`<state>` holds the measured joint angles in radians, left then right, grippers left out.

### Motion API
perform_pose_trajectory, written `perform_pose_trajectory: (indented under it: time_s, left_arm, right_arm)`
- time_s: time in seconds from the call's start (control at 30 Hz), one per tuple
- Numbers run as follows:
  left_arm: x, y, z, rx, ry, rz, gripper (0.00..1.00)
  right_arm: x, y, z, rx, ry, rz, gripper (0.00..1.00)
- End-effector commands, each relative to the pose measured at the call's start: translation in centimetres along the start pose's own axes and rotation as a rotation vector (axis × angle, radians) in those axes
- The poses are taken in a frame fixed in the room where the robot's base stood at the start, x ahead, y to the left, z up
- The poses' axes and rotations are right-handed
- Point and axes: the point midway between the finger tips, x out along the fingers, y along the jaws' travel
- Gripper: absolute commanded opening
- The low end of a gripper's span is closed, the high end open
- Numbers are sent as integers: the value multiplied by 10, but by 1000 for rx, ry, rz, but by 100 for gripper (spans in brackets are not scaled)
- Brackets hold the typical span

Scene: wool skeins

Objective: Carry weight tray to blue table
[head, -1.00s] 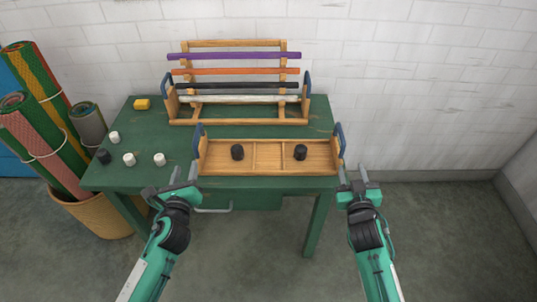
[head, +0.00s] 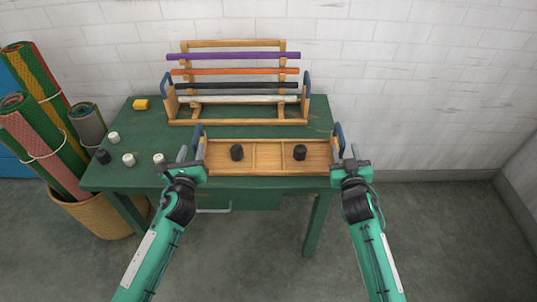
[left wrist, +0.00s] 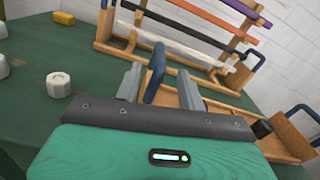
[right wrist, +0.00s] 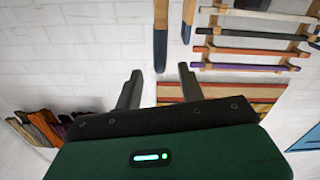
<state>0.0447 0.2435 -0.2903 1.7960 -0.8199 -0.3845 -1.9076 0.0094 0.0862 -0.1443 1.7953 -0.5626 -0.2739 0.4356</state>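The weight tray (head: 268,156) is a long wooden tray on the green table's front edge, with two black weights (head: 237,152) (head: 300,152) inside. It has an upright blue handle at the left end (head: 199,133) and right end (head: 338,134). My left gripper (head: 191,152) is open at the left handle; in the left wrist view that handle (left wrist: 155,72) stands between the fingers. My right gripper (head: 346,157) is open at the right handle; in the right wrist view the handle's end (right wrist: 160,48) reaches between the fingertips. I cannot identify a blue table.
A wooden rack (head: 235,120) with coloured rods stands behind the tray on the green table (head: 130,182). Several white weights (head: 128,160), a black one (head: 102,156) and a yellow block (head: 141,104) lie left. Rolled mats (head: 45,140) stand in a basket. A blue surface (head: 10,166) shows far left.

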Motion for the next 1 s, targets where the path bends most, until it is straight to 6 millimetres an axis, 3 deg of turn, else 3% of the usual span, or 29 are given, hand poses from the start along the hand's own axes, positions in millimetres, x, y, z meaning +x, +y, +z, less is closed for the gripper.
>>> perform_pose_trajectory:
  time_s: [0.2, 0.4, 0.6, 0.9, 1.0]
  left_arm:
    - [38, 0, 0, -1, 0, 1, 40]
    - [63, 0, 0, 0, 0, 0, 40]
    - [74, 0, 0, -1, 1, 1, 40]
    - [75, 0, 0, -1, 1, 1, 40]
    - [75, 0, 0, -1, 1, 0, 22]
  right_arm:
    - [38, 0, 0, 0, 0, 0, 40]
    - [64, 0, 0, 0, 0, 1, 40]
    - [74, 0, 0, 1, 0, 1, 40]
    - [75, 0, 0, 2, -1, 0, 40]
    - [75, 0, 0, 1, -1, 0, 22]
